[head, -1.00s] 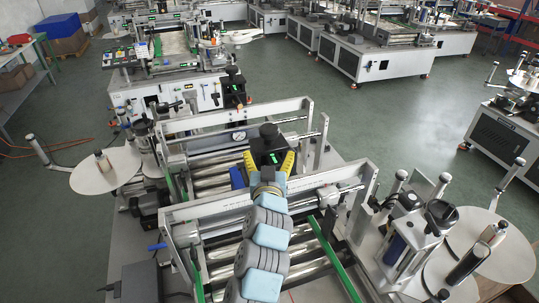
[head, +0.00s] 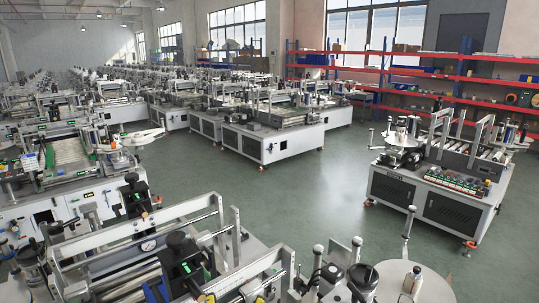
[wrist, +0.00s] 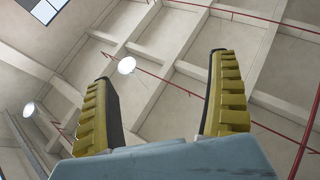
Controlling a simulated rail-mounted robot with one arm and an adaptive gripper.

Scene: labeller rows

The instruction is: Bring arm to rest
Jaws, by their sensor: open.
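My gripper (wrist: 162,66) shows in the wrist view with its two yellow ribbed fingers spread wide apart. Nothing is between them, and behind them are only the ceiling beams and lamps. In the head view my arm is almost wholly below the picture; a small yellow patch at the bottom edge may be a fingertip. The near labeller (head: 128,243) stands at the bottom of the head view, with its frame bars, rollers and a black unit with a green display (head: 187,262).
A labeller on a white cabinet (head: 426,200) stands alone at the right. Rows of labellers (head: 262,143) fill the left and middle. Red and blue shelving (head: 400,72) lines the back wall. Green floor (head: 325,205) is clear between. A white disc (head: 405,280) is at the bottom right.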

